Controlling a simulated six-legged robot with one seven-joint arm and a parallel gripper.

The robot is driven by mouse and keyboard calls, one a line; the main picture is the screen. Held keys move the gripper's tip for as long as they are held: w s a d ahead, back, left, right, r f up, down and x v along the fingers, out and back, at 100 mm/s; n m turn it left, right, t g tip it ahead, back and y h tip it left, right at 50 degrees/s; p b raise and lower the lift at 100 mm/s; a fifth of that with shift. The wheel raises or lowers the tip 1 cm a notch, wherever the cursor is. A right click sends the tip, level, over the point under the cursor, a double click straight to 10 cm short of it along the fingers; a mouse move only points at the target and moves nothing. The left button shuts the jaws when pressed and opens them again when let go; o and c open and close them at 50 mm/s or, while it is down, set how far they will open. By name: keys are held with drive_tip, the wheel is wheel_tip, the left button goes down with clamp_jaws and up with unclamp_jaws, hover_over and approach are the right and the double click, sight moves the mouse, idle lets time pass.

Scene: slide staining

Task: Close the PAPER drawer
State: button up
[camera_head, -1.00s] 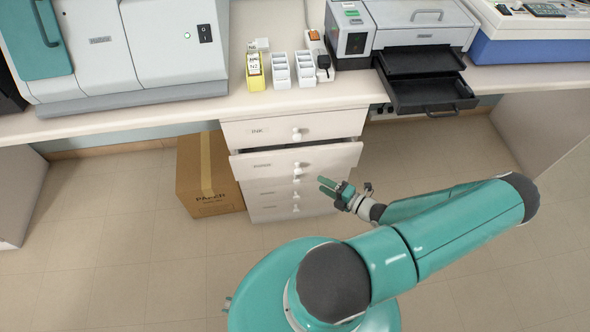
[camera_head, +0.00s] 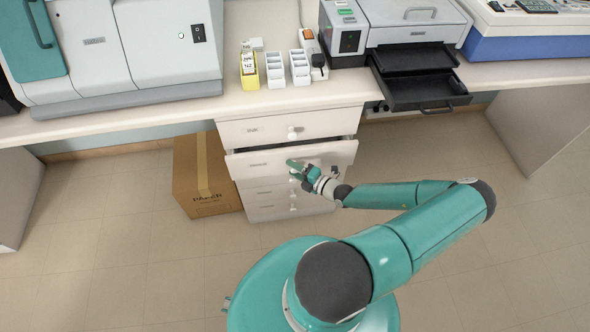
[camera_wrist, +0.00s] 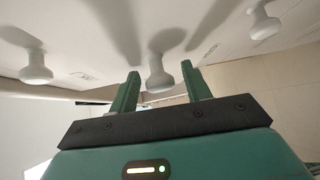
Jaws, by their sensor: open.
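The PAPER drawer (camera_head: 255,166), second from the top in the white cabinet, stands partly pulled out, with a dark gap above its front. Its label is too small to read clearly. My gripper (camera_head: 294,168) is at the right half of that drawer's front, covering its knob in the head view. In the wrist view, my open gripper (camera_wrist: 160,68) points at a drawer front, with a round white knob (camera_wrist: 158,76) between its two green fingers. I cannot tell whether they touch it.
The INK drawer (camera_head: 258,131) above looks shut, as do the lower drawers (camera_head: 262,200). A cardboard box (camera_head: 204,178) stands on the floor left of the cabinet. The counter above holds slide racks (camera_head: 275,70) and machines. Floor to the right is clear.

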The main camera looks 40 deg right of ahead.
sight(298, 161)
clamp_jaws()
drive_tip(key=shift+w+d, duration=0.5)
drive_tip(key=shift+w, duration=0.2)
drive_tip(key=shift+w+d, duration=0.45)
drive_tip(key=shift+w, duration=0.25)
drive_tip(key=shift+w+d, duration=0.4)
drive_tip(key=shift+w, duration=0.1)
drive_tip(key=shift+c, duration=0.2)
unclamp_jaws()
drive_tip(key=shift+o, duration=0.2)
drive_tip(key=shift+r, duration=0.2)
drive_tip(key=shift+w, duration=0.1)
drive_tip(key=v, duration=1.4)
drive_tip(key=shift+f, duration=0.2)
